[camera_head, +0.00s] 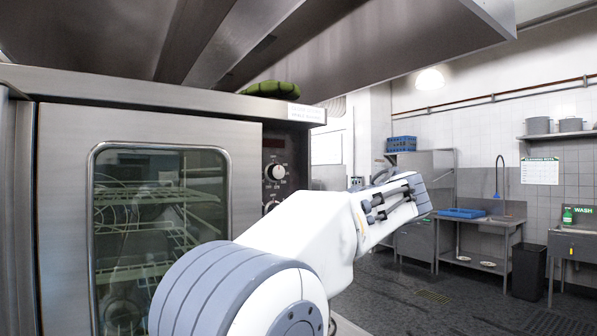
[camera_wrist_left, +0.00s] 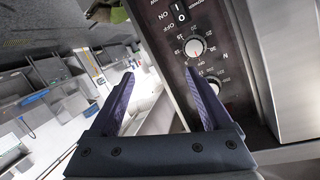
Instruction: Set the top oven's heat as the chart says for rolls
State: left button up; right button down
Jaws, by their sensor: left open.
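The oven (camera_head: 70,150) has a steel door with a glass window, and racks show inside. Its dark control panel carries an upper knob (camera_head: 275,172) and a lower knob, partly hidden by my arm in the head view. A white label (camera_head: 307,113) on the oven's top edge is unreadable. My right gripper is not in view.
A steel hood (camera_head: 400,50) hangs above. A green item (camera_head: 272,89) lies on the oven top. A wall poster (camera_head: 540,171) and a sink bench (camera_head: 490,222) stand far right. The floor between is clear.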

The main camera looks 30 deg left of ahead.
aim_at(278, 174)
pick_arm(q)
jog(key=s+a+r+n+g+y, duration=0.1)
jog(key=s+a+r+n+y, duration=0.1)
jog(key=a+r+n+y, duration=0.5)
jog(key=w+a+m+h+p, duration=0.1)
jog(key=a, duration=0.1)
jog(key=w+a+r+m+h+p, duration=0.1)
jog(key=a+p, duration=0.1)
jog(key=a, duration=0.1)
jog(key=w+a+r+h+p, duration=0.1)
jog(key=a+p, duration=0.1)
jog(key=shift+w+a+r+m, duration=0.25)
jog(key=shift+w+m, duration=0.15)
jog(key=shift+w+a+f, duration=0.2)
jog(key=shift+w+a, duration=0.05)
jog(key=shift+a, duration=0.3)
jog(key=c, duration=1.2)
jog(key=shift+o, duration=0.2)
